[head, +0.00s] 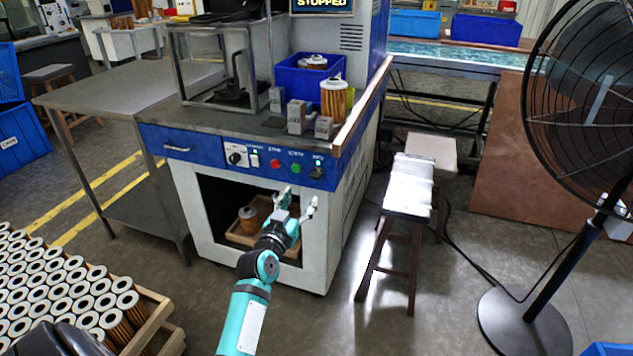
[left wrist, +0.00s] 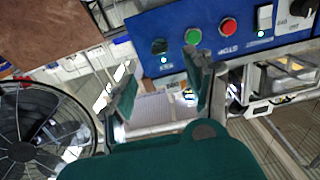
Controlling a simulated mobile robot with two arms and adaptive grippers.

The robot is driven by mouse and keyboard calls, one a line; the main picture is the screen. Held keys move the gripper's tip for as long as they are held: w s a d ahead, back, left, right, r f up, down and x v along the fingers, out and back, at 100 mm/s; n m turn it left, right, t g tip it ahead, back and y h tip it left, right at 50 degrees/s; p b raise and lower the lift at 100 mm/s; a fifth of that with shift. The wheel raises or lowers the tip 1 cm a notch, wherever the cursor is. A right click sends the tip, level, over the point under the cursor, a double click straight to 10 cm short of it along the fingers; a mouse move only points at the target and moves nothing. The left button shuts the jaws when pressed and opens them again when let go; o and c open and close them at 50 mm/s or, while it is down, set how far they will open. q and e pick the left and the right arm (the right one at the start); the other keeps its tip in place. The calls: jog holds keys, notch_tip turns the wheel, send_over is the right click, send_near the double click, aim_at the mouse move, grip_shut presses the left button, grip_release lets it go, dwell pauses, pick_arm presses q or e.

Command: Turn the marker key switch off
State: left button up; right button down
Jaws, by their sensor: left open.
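The blue control panel (head: 208,152) runs along the front of the machine. At its right end is a small dark key switch (head: 317,172), which I take for the marker key switch; its label is too small to read surely. In the left wrist view the key switch (left wrist: 158,46) shows upside down beside a lit green lamp (left wrist: 164,60). Its exact turn is unclear. My left gripper (head: 298,200) is open and empty, below and in front of the panel's right part. In the wrist view its fingers (left wrist: 161,76) point towards the panel, apart from the switch.
Green (head: 295,168) and red (head: 275,163) buttons, a white switch (head: 254,161) and a black knob (head: 236,157) sit left of the key switch. A screen (head: 322,3) reads "STOPPED". A stool (head: 408,195) and a large fan (head: 597,110) stand to the right.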

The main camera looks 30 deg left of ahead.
aim_at(314, 178)
pick_arm(q)
jog(key=shift+b+x, duration=0.85)
jog(key=shift+x, duration=4.6)
pick_arm(e)
notch_tip(314, 178, up, 7)
jog(key=w, duration=0.1)
pick_arm(q)
jog(key=shift+d, duration=0.1)
pick_arm(e)
jog(key=shift+f, duration=0.1)
pick_arm(q)
jog(key=shift+f, duration=0.1)
grip_shut()
jog(key=n+p, duration=0.3)
jog(key=n, duration=0.5)
jog(key=n+p, duration=0.1)
jog(key=n, duration=0.3)
jog(key=shift+n, duration=0.3)
jog(key=shift+n+p, duration=0.4)
jog(key=shift+n, duration=2.2)
pick_arm(e)
jog(key=s+f, duration=0.2)
jog(key=f, duration=0.5)
jog(key=s+f, duration=0.3)
jog(key=f, duration=0.5)
jog(key=shift+s+d+g, duration=0.25)
jog(key=shift+d+g, duration=0.05)
jog(key=shift+d, duration=0.1)
jog(key=shift+f, duration=0.1)
